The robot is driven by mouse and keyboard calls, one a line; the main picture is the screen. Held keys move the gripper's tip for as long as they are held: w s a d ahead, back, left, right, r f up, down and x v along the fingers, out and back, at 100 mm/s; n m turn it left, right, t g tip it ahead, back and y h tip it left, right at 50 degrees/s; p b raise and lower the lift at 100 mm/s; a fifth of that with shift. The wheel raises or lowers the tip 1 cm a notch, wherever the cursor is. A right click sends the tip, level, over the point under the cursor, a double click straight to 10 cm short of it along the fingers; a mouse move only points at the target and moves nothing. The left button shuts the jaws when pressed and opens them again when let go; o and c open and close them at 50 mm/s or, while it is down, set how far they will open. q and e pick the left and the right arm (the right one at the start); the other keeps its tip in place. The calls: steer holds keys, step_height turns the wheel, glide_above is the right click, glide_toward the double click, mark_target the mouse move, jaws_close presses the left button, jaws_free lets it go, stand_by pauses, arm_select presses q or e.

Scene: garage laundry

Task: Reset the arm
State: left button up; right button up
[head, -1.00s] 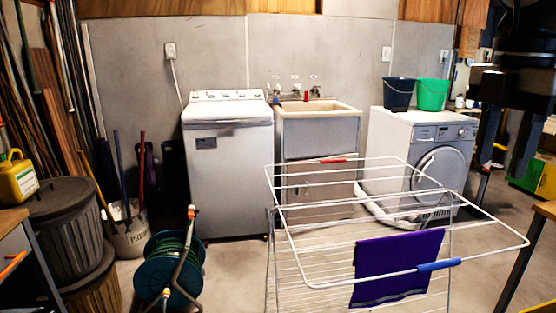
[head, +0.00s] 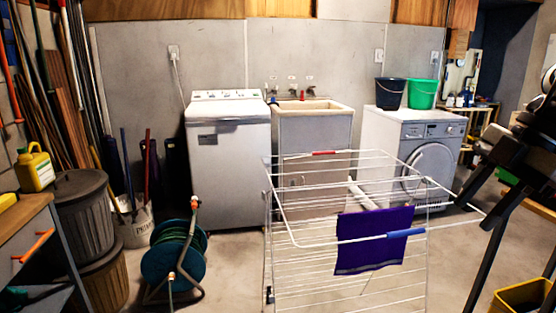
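My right arm (head: 535,135) is a dark shape at the right edge of the head view, in front of the washer side of the room. Its gripper (head: 489,147) is at the arm's left end, dark and blurred against the background. My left arm and gripper are not in view.
A top-loading washer (head: 228,165), a sink (head: 318,135) and a front-loading washer (head: 412,155) with two buckets line the back wall. A hose reel (head: 172,262) stands on the left floor. A yellow bin (head: 522,298) is at lower right. Floor shows between reel and rack.

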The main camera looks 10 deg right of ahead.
steer(key=s+a+f+m+t+y+p, duration=0.15)
steer(key=f+m+t, duration=0.4)
steer(key=f, duration=0.65)
steer(key=s+a+f+m+t+y+p, duration=0.15)
steer(key=f+m+t, duration=0.25)
steer(key=f+t, duration=0.5)
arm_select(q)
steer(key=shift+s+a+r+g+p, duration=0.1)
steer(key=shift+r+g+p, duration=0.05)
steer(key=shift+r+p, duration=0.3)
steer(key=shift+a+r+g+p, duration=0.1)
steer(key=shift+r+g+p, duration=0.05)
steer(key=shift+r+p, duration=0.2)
arm_select(e)
steer(key=s+a+f+m+g+h, duration=0.2)
steer(key=s+a+f+m, duration=0.2)
steer(key=a+f, duration=0.2)
steer(key=s+a+f+m+g+h, duration=0.2)
steer(key=s+a+f+m+g, duration=0.1)
steer(key=a, duration=0.8)
step_height(320, 180, down, 3)
steer(key=s+m, duration=0.1)
steer(key=s, duration=0.1)
steer(key=shift+s+a+r+h, duration=0.15)
steer(key=shift+s+a+h, duration=0.05)
steer(key=shift+s+h, duration=0.1)
